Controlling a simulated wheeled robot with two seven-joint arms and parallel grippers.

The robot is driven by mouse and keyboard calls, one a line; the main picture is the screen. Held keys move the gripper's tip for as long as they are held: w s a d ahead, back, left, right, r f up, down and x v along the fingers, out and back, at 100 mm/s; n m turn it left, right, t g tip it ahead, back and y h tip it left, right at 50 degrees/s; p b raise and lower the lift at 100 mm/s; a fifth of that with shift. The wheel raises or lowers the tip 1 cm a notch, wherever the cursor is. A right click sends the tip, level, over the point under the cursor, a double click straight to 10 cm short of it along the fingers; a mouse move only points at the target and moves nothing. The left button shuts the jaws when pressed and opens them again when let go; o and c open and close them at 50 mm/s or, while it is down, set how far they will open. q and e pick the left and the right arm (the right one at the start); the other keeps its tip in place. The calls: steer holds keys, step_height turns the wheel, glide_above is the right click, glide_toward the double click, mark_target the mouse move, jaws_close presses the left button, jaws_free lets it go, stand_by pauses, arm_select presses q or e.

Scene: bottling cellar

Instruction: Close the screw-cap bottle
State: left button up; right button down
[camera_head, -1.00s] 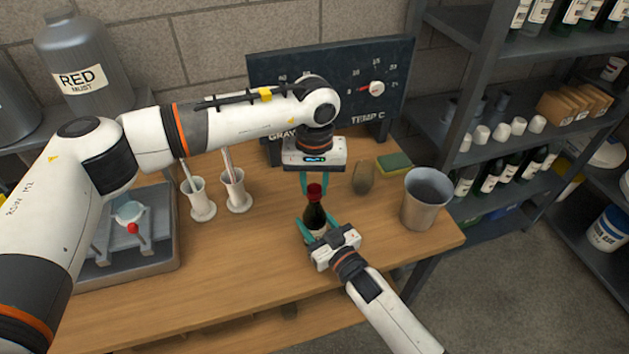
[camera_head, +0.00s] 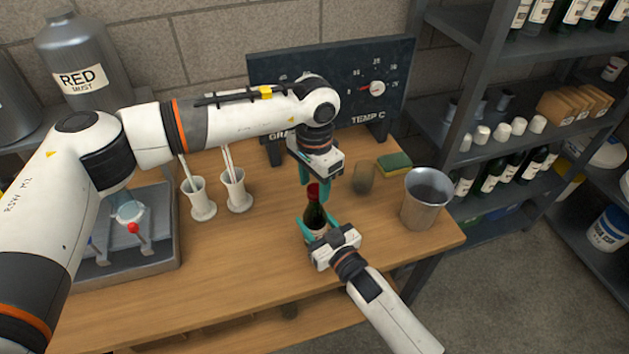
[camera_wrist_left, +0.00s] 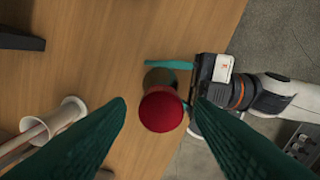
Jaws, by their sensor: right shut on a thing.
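The dark green bottle (camera_head: 315,216) stands upright on the wooden table with a red cap (camera_head: 313,191) on top of its neck. In the left wrist view the cap (camera_wrist_left: 161,110) is seen from above, between the teal fingers with a gap on each side. How tightly the cap sits cannot be told. My left gripper (camera_head: 314,181) points down over the cap, open. My right gripper (camera_head: 317,229) is shut on the bottle's body from the front; it also shows in the left wrist view (camera_wrist_left: 178,92).
A metal bucket (camera_head: 425,199), a sponge (camera_head: 394,163) and a brownish cup-like object (camera_head: 364,178) stand to the right. Two white holders with rods (camera_head: 237,192) and a grey metal device (camera_head: 125,235) are left. A dial board (camera_head: 350,80) stands behind. Table front is clear.

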arm_select(q)
steer(key=shift+r, duration=2.25)
steer(key=shift+c, duration=0.4)
